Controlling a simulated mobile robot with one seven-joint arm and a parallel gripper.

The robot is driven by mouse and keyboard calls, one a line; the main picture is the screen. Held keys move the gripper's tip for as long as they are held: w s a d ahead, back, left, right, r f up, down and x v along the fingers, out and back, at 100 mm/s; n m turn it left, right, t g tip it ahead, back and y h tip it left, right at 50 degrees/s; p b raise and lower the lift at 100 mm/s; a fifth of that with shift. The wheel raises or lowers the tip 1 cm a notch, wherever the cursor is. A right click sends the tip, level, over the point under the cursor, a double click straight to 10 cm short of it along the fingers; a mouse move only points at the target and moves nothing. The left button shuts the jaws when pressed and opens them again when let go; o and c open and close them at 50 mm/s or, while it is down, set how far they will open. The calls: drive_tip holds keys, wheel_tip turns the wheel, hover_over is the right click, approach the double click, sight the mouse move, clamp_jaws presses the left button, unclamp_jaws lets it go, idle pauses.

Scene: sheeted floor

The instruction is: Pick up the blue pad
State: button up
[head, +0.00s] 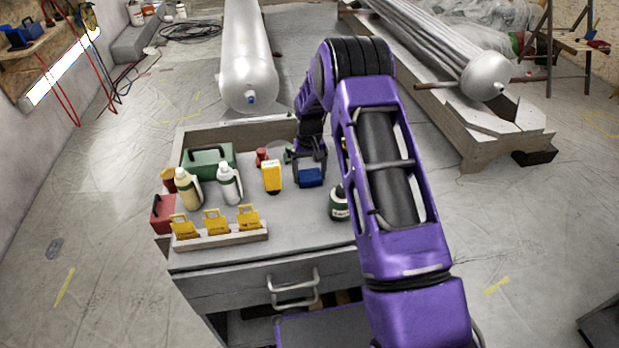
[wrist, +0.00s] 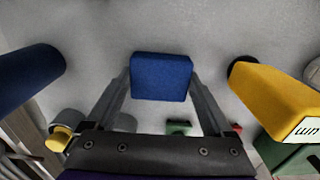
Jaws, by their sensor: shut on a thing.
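The blue pad (head: 311,178) is a small block at the middle of the grey workbench top (head: 290,222) in the head view. My gripper (head: 310,172) comes down on it from above. In the wrist view the blue pad (wrist: 161,76) sits between the two fingers of my gripper (wrist: 161,84), which are shut on its left and right sides. I cannot tell whether the pad is lifted off the surface. Its underside is hidden.
A yellow device (head: 272,176) stands close left of the pad. A dark green container (head: 339,204) is to the right. Bottles (head: 229,184), a green case (head: 208,160) and a rack with yellow items (head: 219,238) fill the left. The front middle of the bench is clear.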

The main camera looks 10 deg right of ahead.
sight(310, 174)
wheel_tip(310, 174, up, 10)
drive_tip(key=shift+p, duration=0.4)
